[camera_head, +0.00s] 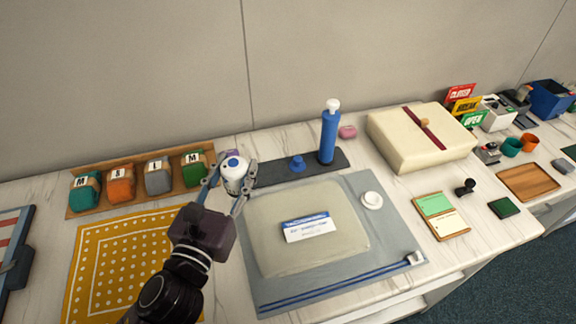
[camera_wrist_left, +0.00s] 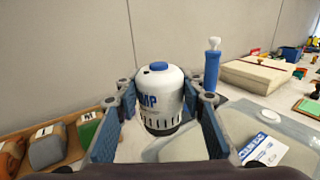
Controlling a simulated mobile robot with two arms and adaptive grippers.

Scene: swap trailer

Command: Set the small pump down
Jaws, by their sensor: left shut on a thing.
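The small pump (camera_head: 234,172) is white with a blue cap and stands upright between the fingers of my left gripper (camera_head: 229,180). In the left wrist view the pump (camera_wrist_left: 160,98) shows blue lettering and a dark slotted base, with the blue-padded fingers (camera_wrist_left: 158,115) on both sides of it. My left gripper is shut on the pump, near the left end of the dark mat (camera_head: 325,165). I cannot tell whether the pump's base touches a surface. My right gripper is not in view.
On the dark mat stand a blue hand pump (camera_head: 328,135) and a small blue piece (camera_head: 297,163). A clear bag with a label (camera_head: 308,228) lies on a grey sheet (camera_head: 372,181) in front. Several labelled rolls (camera_head: 158,178) sit left; a yellow cloth (camera_head: 120,250) lies nearer.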

